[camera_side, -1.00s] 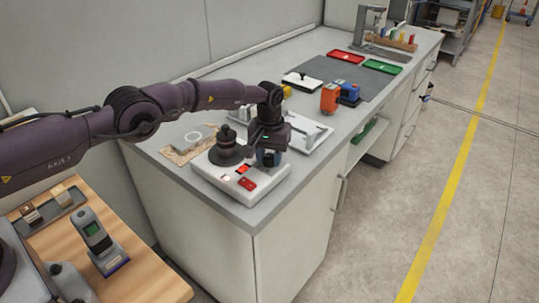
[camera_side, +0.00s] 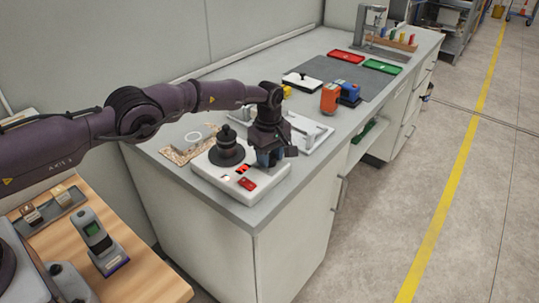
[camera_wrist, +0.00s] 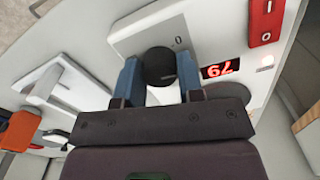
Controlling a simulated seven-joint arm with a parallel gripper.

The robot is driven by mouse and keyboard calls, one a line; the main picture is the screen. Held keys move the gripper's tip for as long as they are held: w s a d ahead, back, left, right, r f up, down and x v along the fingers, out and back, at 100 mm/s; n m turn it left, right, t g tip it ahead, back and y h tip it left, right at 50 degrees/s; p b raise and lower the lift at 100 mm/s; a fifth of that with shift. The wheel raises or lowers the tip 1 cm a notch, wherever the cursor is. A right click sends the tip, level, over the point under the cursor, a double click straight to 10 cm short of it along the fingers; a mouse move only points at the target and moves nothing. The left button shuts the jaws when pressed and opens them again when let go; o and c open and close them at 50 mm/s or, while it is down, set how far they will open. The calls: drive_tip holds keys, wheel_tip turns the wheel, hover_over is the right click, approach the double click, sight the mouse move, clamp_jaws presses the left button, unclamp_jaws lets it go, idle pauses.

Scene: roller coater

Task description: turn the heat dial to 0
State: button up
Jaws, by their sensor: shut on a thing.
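The heat dial (camera_wrist: 159,66) is a round black knob on the white panel (camera_wrist: 225,30) of the machine (camera_side: 213,174). My gripper (camera_wrist: 159,72) is shut on the dial, with one blue finger on each side of it. In the side view my gripper (camera_side: 269,158) points down at the machine's right end and hides the dial. A red-lit display (camera_wrist: 219,70) beside the dial shows two digits, tilted and hard to read. A small "0" mark (camera_wrist: 179,40) is printed near the dial.
A red rocker switch (camera_wrist: 267,20) sits on the same panel. A black stepped round piece (camera_side: 227,150) stands on the machine, left of my gripper. A white frame-like fixture (camera_side: 311,133) lies close behind. Orange (camera_side: 330,98) and blue (camera_side: 349,92) items stand farther back.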

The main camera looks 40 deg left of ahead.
sight(270, 156)
drive_tip(key=n, duration=0.3)
drive_tip(key=shift+n, duration=2.1)
drive_tip(key=o, duration=0.9)
wheel_tip(270, 156, up, 13)
